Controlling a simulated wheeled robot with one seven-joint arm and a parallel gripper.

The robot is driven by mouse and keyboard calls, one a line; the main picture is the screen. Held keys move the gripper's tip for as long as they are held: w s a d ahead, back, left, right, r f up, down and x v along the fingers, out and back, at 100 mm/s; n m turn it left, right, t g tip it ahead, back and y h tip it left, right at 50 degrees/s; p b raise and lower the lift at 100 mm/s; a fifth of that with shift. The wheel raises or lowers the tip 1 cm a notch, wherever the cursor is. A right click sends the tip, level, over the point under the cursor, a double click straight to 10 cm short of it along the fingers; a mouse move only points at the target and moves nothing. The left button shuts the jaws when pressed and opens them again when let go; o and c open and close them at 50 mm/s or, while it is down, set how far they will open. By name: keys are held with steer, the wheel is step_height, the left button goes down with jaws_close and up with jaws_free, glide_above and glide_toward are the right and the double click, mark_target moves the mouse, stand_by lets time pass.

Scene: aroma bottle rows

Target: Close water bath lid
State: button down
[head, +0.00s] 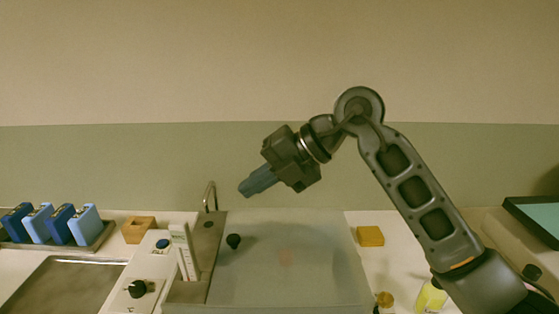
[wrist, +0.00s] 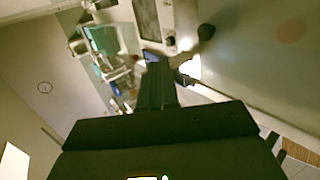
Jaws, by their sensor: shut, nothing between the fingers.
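The water bath (head: 185,293) stands in front of me on the counter, with a control panel on its left side. Its pale, cloudy lid (head: 300,265) is a broad panel with a black knob (head: 233,241) near its left side. The lid (wrist: 255,70) and knob (wrist: 206,31) also show at upper right in the wrist view. I cannot tell whether the lid lies fully flat. A brownish strip shows along its left edge. My gripper (head: 247,187) is shut and empty, above the lid's far side and apart from the knob, with its fingers pointing left and down.
A rack (head: 90,245) of several blue bottles stands at far left, with a wooden block (head: 138,229) beside it. A tap (head: 210,194) rises behind the bath. A yellow block (head: 370,236) and small yellow-topped containers (head: 430,297) stand to the right.

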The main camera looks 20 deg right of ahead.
mark_target(233, 241)
steer(key=a+f+h, duration=0.1)
steer(key=f, duration=0.2)
steer(key=w+a+f+h, duration=0.1)
steer(key=a+f, duration=0.1)
steer(key=a+f+g+h, duration=0.1)
steer(key=f, duration=0.2)
steer(key=shift+w+a+f, duration=0.15)
steer(key=shift+w+f, duration=0.05)
steer(key=shift+f, duration=0.15)
steer(key=shift+a+f+h, duration=0.2)
steer(key=shift+f+h, duration=0.4)
steer(key=shift+f, duration=0.5)
steer(key=shift+f, duration=0.25)
steer(key=shift+r, duration=0.1)
